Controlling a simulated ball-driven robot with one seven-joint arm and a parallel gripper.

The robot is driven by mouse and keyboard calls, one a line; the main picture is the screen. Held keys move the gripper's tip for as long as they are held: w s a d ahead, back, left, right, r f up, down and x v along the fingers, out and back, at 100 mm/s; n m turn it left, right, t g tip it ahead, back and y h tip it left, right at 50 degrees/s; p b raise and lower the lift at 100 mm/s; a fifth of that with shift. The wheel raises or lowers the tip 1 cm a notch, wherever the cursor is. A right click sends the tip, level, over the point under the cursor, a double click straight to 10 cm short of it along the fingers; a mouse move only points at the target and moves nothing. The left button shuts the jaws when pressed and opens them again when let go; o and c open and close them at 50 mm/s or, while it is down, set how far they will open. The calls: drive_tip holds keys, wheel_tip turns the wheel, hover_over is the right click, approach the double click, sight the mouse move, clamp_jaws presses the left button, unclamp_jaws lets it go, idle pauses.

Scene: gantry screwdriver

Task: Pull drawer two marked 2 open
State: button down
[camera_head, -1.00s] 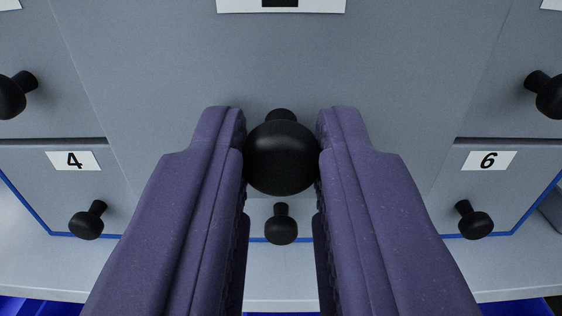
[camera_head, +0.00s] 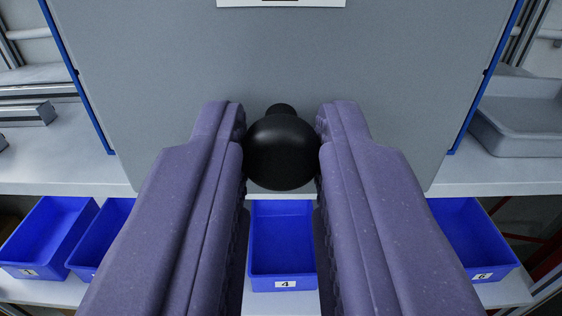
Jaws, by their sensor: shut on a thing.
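A grey drawer front (camera_head: 400,80) fills the upper middle of the view, with the lower edge of its white label (camera_head: 240,3) at the top; the number is cut off. A round black knob (camera_head: 280,152) stands out from this front. My gripper (camera_head: 281,150) is shut on the knob, one purple finger on each side touching it. The drawer front stands out from the cabinet, whose blue edging (camera_head: 75,75) shows behind it on both sides.
Below is a light grey surface (camera_head: 60,160) and a lower shelf with several blue bins (camera_head: 283,240), some numbered. A grey tray (camera_head: 520,115) sits at right. Metal bars (camera_head: 25,112) lie at left.

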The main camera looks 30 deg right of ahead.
drive_tip(key=c, duration=1)
unclamp_jaws()
drive_tip(key=p+v, duration=0.2)
drive_tip(key=v, duration=0.5)
drive_tip(key=shift+s+a, duration=0.2)
drive_tip(key=shift+s, duration=0.1)
